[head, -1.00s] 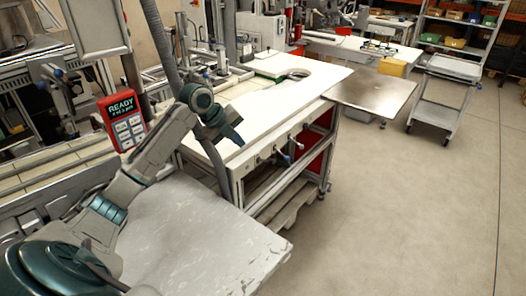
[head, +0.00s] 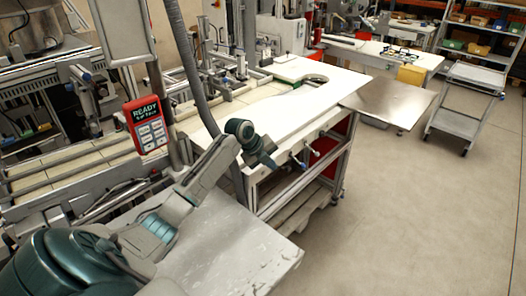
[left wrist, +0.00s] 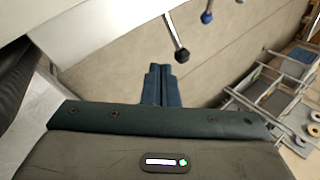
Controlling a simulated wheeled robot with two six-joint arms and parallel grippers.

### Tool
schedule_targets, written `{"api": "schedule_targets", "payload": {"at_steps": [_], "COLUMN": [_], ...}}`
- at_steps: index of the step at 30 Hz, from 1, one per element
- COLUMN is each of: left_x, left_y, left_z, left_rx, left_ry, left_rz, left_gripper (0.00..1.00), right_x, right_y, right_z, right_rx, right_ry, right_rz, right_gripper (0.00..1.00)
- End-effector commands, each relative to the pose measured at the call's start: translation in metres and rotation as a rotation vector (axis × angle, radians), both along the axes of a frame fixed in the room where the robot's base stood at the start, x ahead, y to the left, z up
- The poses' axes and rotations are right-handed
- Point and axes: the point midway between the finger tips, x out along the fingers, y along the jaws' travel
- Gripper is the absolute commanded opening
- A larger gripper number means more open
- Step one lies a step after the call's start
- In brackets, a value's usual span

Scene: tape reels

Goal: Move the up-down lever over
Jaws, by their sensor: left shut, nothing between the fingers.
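Several levers stick out from the front edge of the white-topped bench (head: 335,100). In the left wrist view, a metal lever with a black knob (left wrist: 182,54) is nearest. A lever with a blue knob (left wrist: 207,17) is behind it to the right, and a third tip shows at the top edge. The blue-knobbed lever also shows in the head view (head: 299,163). I cannot tell which is the up-down lever. My left gripper (head: 270,161) is shut and empty, just left of the levers. Its closed fingers (left wrist: 160,84) are below the black knob in the wrist picture, apart from it. My right gripper is out of view.
A grey worn tabletop (head: 250,245) lies in front of the bench. A red READY panel (head: 147,124) and a hanging grey hose (head: 190,70) stand at left. A grey trolley (head: 460,105) is at right. The floor right of the bench is clear.

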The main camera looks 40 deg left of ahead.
Motion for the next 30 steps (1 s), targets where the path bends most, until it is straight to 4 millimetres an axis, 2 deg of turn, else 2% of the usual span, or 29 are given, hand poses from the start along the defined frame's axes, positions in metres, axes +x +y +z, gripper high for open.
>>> {"api": "schedule_targets", "payload": {"at_steps": [1, 9, 30], "left_x": [0.007, 0.027, 0.029], "left_y": [-0.005, -0.015, -0.018], "left_z": [0.002, -0.012, -0.017], "left_rx": [-0.005, -0.001, 0.050], "left_ry": [-0.002, -0.003, -0.007], "left_rz": [0.000, 0.000, -0.002], "left_gripper": [0.00, 0.00, 0.00], "right_x": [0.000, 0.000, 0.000], "right_y": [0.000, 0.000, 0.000], "right_z": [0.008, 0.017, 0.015], "right_rx": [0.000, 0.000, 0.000], "right_ry": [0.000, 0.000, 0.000], "right_rz": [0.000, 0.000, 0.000], "right_gripper": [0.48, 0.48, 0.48]}}
